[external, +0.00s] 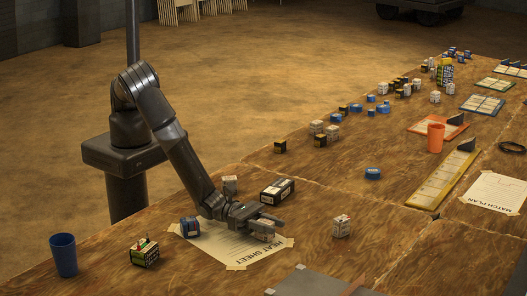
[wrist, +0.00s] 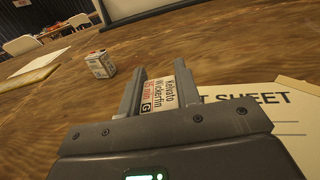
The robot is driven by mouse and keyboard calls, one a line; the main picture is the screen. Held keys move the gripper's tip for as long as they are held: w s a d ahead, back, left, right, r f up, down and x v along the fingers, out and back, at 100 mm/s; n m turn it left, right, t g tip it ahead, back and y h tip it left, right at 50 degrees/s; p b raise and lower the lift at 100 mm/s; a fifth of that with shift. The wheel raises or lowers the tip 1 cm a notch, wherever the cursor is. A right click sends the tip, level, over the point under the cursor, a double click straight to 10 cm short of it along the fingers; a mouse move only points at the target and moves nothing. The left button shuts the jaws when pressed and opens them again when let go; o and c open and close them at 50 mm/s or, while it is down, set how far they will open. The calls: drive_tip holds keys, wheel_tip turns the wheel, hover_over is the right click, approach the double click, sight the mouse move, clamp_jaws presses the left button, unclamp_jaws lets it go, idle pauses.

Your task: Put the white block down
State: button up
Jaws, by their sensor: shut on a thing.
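My gripper (external: 264,223) is low over the heat sheet (external: 213,247) near the table's front. It is shut on a white block (external: 266,236), seen between the fingers. In the wrist view, the gripper (wrist: 160,72) has the block's white printed label (wrist: 178,92) against its right finger. I cannot tell whether the block touches the sheet. A second white block (external: 341,226) stands apart on bare wood to the right; it also shows in the wrist view (wrist: 100,65).
A black box (external: 277,191) lies just behind my gripper. A blue block (external: 189,227) and a grey-white block (external: 230,184) are close by my arm. A blue cup (external: 63,255) and a dark block (external: 144,252) stand at left. Bare wood lies right of the sheet.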

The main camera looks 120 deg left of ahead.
drive_tip(key=shift+f, duration=0.25)
drive_tip(key=o, duration=1)
drive_tip(key=shift+f, duration=0.1)
drive_tip(key=shift+c, duration=0.2)
